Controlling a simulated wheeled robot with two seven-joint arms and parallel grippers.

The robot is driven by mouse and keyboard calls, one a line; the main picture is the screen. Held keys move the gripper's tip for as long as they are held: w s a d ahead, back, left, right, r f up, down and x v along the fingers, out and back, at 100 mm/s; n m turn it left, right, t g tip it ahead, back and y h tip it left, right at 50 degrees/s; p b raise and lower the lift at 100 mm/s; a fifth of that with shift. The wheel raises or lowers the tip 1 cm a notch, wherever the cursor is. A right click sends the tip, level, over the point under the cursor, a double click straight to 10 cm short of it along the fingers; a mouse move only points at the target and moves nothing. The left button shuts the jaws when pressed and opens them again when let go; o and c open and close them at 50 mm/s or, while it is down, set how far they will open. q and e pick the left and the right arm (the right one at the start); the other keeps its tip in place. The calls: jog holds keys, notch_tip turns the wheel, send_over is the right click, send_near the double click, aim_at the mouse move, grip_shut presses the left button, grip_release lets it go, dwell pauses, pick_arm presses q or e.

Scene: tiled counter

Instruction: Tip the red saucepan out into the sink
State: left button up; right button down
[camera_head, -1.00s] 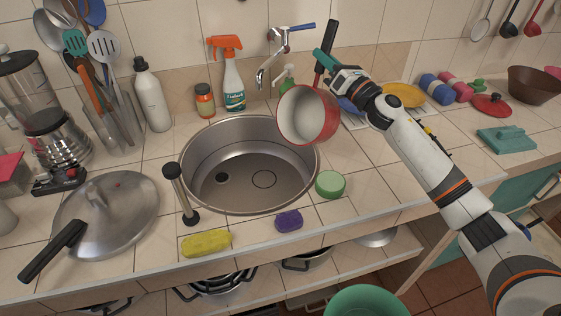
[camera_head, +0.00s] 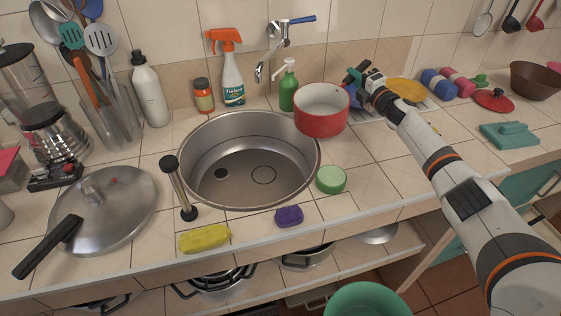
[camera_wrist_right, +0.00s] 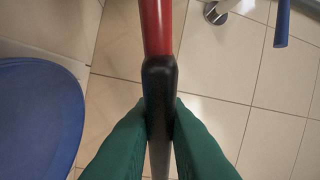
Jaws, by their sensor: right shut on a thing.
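The red saucepan (camera_head: 320,122) is upright, its white inside facing up, at the right rim of the steel sink (camera_head: 205,187). I cannot tell whether its base touches the counter. No contents show in it. My right gripper (camera_head: 355,74) is shut on its handle, behind and right of the pan. In the right wrist view the green fingers clasp the black part of the handle (camera_wrist_right: 158,85), with its red part beyond. The sink basin holds a dark round drain and a thin dark ring. My left gripper is not in view.
The tap (camera_head: 272,58) and green soap pump (camera_head: 288,88) stand behind the sink, close to the pan. A green round tub (camera_head: 331,180), purple sponge (camera_head: 289,216) and yellow sponge (camera_head: 205,238) lie in front. The counter right of the sink has clear room.

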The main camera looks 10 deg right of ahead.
aim_at(360, 70)
jog(key=shift+w+d+f+m+b, duration=0.25)
jog(key=shift+w+d+f+b, duration=0.1)
jog(key=shift+d+b, duration=0.15)
jog(key=shift+w+d+f+m+b, duration=0.25)
jog(key=shift+w+d+f+b, duration=0.1)
jog(key=shift+d, duration=0.15)
jog(key=shift+r, duration=0.15)
jog(key=shift+s+r, duration=0.1)
notch_tip(360, 70, up, 5)
jog(key=p, duration=0.4)
jog(key=shift+p, duration=0.4)
